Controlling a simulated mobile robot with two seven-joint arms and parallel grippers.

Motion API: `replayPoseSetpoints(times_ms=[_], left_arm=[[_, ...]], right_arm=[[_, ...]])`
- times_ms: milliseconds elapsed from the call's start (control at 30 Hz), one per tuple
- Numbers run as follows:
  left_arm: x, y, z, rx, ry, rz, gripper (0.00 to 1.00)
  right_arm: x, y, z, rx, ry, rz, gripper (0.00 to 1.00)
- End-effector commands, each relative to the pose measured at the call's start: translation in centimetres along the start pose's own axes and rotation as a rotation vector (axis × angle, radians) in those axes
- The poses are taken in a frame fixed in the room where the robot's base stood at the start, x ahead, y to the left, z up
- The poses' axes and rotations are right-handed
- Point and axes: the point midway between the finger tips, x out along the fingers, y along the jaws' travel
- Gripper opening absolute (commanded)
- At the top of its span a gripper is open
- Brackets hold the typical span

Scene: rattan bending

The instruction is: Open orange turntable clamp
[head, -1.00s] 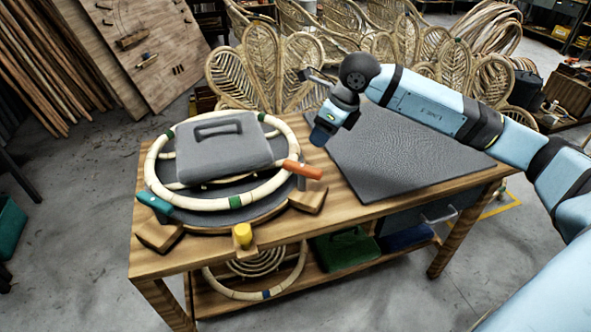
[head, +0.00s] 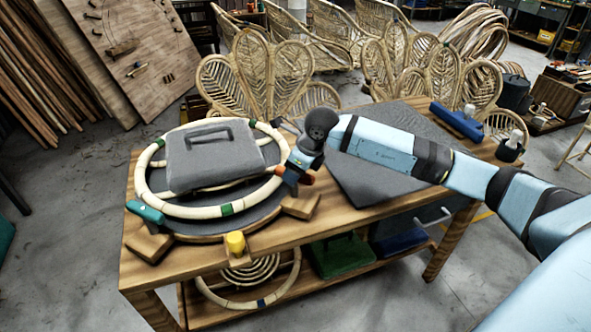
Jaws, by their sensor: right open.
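The orange turntable clamp (head: 304,178) sits at the right edge of the turntable. It is partly hidden behind my right gripper (head: 290,172), which is open and right at its handle. I cannot tell whether the fingers touch it. The dark round turntable (head: 255,214) carries a pale rattan ring (head: 184,211) with green bands and a grey weight with a handle (head: 212,158). A teal clamp (head: 145,212) is at the ring's left front. My left gripper is not in view.
A yellow knob (head: 235,243) stands at the bench's front edge. A dark mat (head: 375,185) covers the right half of the wooden bench (head: 190,268). A blue tool (head: 457,122) and a small pot (head: 510,148) stand at the far right end. Rattan chair backs (head: 262,75) rise behind.

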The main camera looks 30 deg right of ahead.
Motion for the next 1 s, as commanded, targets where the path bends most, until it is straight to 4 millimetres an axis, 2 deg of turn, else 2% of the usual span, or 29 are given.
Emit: replayPoseSetpoints(times_ms=[67,267,667,1000], left_arm=[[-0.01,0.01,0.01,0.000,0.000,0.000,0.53],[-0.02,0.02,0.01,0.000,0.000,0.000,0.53],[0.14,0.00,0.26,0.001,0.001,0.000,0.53],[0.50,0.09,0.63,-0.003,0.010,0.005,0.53]], right_arm=[[-0.01,0.00,-0.01,0.000,0.000,0.000,0.51],[-0.02,0.00,-0.01,0.000,0.000,0.000,0.05],[0.04,-0.09,-0.06,-0.052,0.000,0.022,0.04],[0.11,-0.23,-0.01,-0.283,0.000,0.116,0.04]])
